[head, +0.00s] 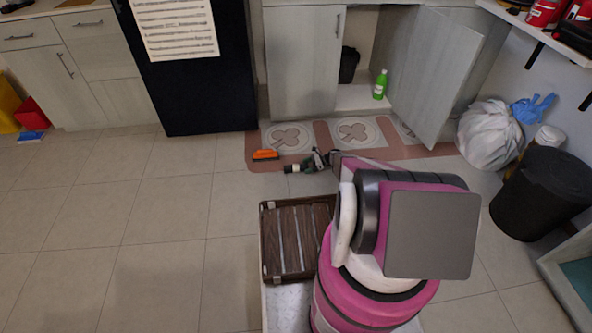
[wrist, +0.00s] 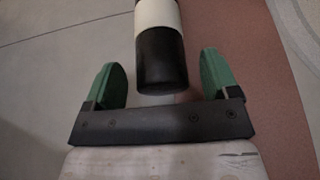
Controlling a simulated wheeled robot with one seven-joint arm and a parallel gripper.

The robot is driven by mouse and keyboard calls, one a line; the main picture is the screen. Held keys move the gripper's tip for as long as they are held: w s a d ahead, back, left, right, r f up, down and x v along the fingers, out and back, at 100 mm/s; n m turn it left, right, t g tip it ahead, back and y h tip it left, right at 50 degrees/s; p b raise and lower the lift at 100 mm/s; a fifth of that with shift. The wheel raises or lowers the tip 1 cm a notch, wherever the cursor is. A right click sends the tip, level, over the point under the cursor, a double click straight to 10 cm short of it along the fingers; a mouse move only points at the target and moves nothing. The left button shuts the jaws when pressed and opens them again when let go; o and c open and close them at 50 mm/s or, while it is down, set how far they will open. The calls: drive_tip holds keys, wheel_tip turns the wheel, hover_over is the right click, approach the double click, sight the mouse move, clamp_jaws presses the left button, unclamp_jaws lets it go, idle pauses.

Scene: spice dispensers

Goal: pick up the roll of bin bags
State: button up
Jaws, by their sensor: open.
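The roll of bin bags appears to be the black cylinder with a white band (wrist: 159,58) in the wrist view. Its near black end lies between the two green fingers of my gripper (wrist: 162,72), with a visible gap on each side. The far end runs out of the top of that view. In the head view the roll (head: 292,168) lies on the floor mat's front edge, just left of my gripper (head: 317,160). My gripper is open and low over the mat. My arm hides part of the area behind it.
An orange item (head: 265,155) lies on the patterned mat (head: 340,133) left of the roll. A brown slatted crate (head: 268,240) is in front. A cabinet door (head: 425,80) stands open, with a green bottle (head: 380,84) inside. Bare floor is free at left.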

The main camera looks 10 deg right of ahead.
drive_tip(key=shift+x, duration=1.05)
drive_tip(key=c, duration=1.1)
